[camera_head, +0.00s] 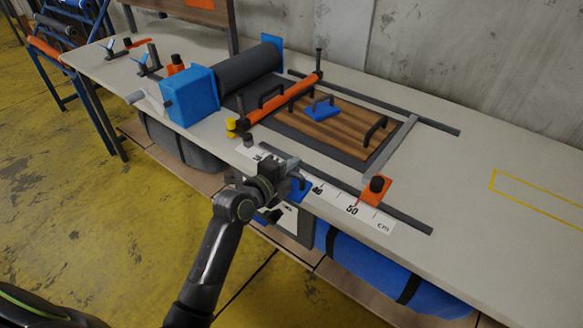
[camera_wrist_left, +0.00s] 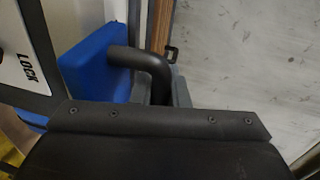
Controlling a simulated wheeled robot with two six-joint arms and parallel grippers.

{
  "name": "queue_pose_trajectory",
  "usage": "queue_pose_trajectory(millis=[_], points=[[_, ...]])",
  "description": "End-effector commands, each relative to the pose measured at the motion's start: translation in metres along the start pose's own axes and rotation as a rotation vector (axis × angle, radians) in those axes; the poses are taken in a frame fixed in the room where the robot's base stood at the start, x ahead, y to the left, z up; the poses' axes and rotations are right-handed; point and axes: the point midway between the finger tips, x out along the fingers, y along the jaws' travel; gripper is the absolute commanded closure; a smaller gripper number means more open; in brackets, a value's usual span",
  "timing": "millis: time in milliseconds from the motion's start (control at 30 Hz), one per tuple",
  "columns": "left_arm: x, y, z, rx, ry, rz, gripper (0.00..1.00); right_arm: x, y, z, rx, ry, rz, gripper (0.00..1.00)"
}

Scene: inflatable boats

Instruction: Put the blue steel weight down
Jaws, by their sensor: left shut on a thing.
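My left gripper (camera_head: 287,175) is shut at the front edge of the long table. A blue block (camera_head: 301,188), the blue steel weight, shows just beyond its fingers, over the ruler strip. In the left wrist view the weight (camera_wrist_left: 92,62) has a dark bent handle (camera_wrist_left: 150,62) that runs down toward my gripper. I cannot tell whether the weight touches the table. My right gripper is not in view.
The table (camera_head: 480,150) has a ruler strip (camera_head: 335,196) and an orange clamp (camera_head: 376,190) along its front. A blue box (camera_head: 190,95) and dark roll (camera_head: 248,68) stand left. A yellow outline (camera_head: 530,200) marks clear tabletop at right.

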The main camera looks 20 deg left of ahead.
Motion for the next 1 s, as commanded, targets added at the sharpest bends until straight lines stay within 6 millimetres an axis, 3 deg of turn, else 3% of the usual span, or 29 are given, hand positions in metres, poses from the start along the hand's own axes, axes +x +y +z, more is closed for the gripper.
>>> queue_pose_trajectory(millis=[33, 67, 100, 233, 633, 1000], points=[[0.001, -0.001, 0.000, 0.002, 0.000, -0.008, 1.00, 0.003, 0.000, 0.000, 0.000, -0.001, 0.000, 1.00], [0.001, 0.003, 0.000, 0.001, 0.000, 0.000, 0.85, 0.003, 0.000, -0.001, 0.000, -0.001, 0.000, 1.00], [0.000, 0.002, 0.000, 0.001, 0.000, 0.000, 0.79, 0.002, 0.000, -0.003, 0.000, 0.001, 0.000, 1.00], [0.000, 0.002, 0.000, 0.001, 0.000, 0.001, 0.64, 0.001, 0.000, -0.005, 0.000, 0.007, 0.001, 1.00], [-0.003, -0.001, 0.000, 0.001, -0.001, 0.001, 0.64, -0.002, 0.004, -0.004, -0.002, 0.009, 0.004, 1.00], [-0.067, 0.001, 0.001, 0.003, -0.001, 0.001, 0.64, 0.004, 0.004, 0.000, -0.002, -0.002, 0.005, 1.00]])
